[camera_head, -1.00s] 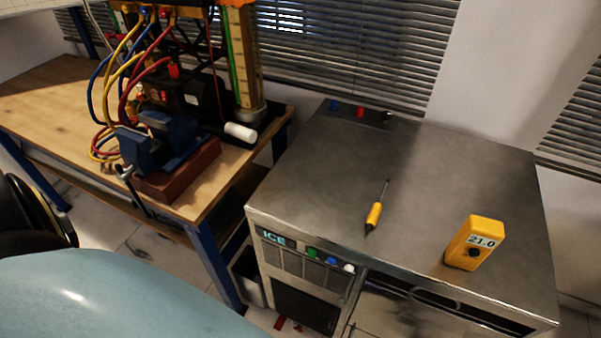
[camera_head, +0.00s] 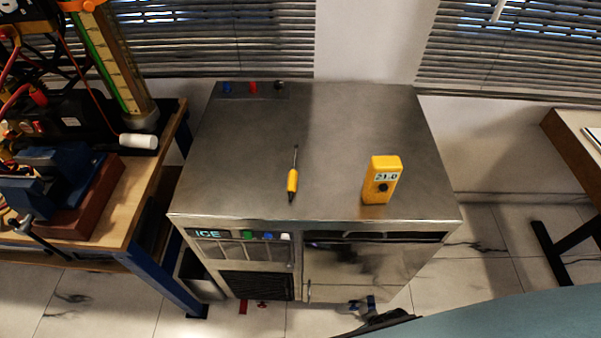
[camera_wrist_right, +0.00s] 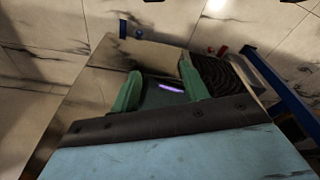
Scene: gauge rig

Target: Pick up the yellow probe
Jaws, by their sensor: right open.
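The yellow probe (camera_head: 292,181) lies on the steel top of the ice machine (camera_head: 330,125), left of the yellow meter. It has a yellow handle toward the front edge and a thin metal shaft pointing to the back. The yellow meter (camera_head: 381,180) stands upright and reads 21.0. My right gripper (camera_wrist_right: 160,78) shows in the right wrist view with two green fingers apart and nothing seen between them. In the head view my right arm comes in at the bottom right, below and in front of the machine, away from the probe. My left gripper is not in view.
A wooden bench (camera_head: 135,205) with a blue vise (camera_head: 55,175) stands left of the machine. Coloured knobs (camera_head: 252,88) sit at the top's back left. Another table (camera_head: 575,130) is at the right edge. The steel around the probe is clear.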

